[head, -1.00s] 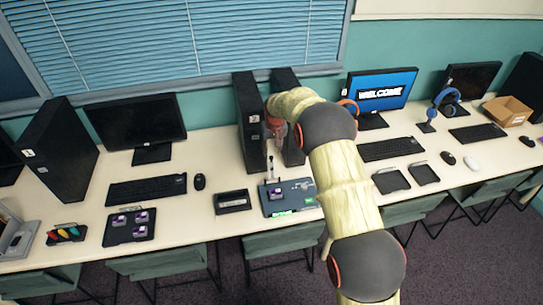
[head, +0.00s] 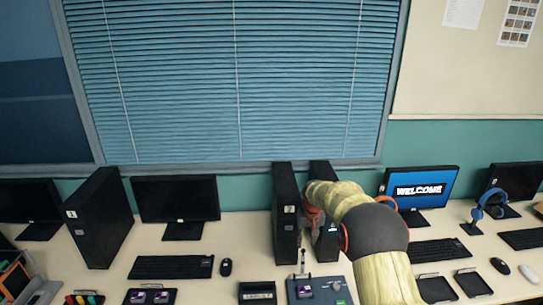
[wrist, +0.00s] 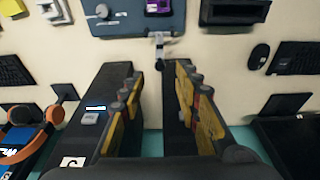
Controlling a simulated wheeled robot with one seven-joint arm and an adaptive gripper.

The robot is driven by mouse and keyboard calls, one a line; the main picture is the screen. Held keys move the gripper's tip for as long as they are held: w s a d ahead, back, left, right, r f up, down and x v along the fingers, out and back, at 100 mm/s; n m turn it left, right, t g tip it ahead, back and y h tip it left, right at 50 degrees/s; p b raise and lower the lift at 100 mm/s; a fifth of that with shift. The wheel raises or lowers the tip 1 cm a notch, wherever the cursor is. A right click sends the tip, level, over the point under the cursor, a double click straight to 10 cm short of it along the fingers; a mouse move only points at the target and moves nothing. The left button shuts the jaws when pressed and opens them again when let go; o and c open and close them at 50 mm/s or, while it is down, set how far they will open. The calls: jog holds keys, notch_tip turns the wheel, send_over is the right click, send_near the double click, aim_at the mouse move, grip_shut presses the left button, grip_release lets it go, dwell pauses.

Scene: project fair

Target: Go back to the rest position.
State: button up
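My gripper (wrist: 158,75) is open in the wrist view. Its two yellow-padded fingers stand apart with nothing between them. The wrist view looks down on the desk, with a black tower on each side of the gap below the fingers. In the head view my gripper (head: 312,222) shows as a reddish part by the two towers, partly hidden by my arm, above the desk. The task names no object.
A left tower (head: 286,215) and a right tower (head: 327,245) stand close to my gripper. A blue-grey device (head: 330,292) lies in front on the desk (head: 245,240). A welcome monitor (head: 420,190) and blue headphones (head: 492,198) are to the right.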

jog(key=s+f+g, duration=0.1)
jog(key=s+f, duration=0.2)
jog(key=s, duration=0.2)
jog(key=s+r+t+b, duration=0.1)
jog(key=s+r, duration=0.6)
jog(key=s, duration=0.7)
jog(key=s+r+t+b, duration=0.1)
jog(key=s+r, duration=0.6)
jog(key=s, duration=0.8)
jog(key=s+r+t+b, duration=0.2)
jog(key=s+r, duration=0.5)
jog(key=s, duration=0.8)
jog(key=shift+s+r+b, duration=0.15)
jog(key=shift+r+b, duration=0.15)
jog(key=shift+b, duration=0.25)
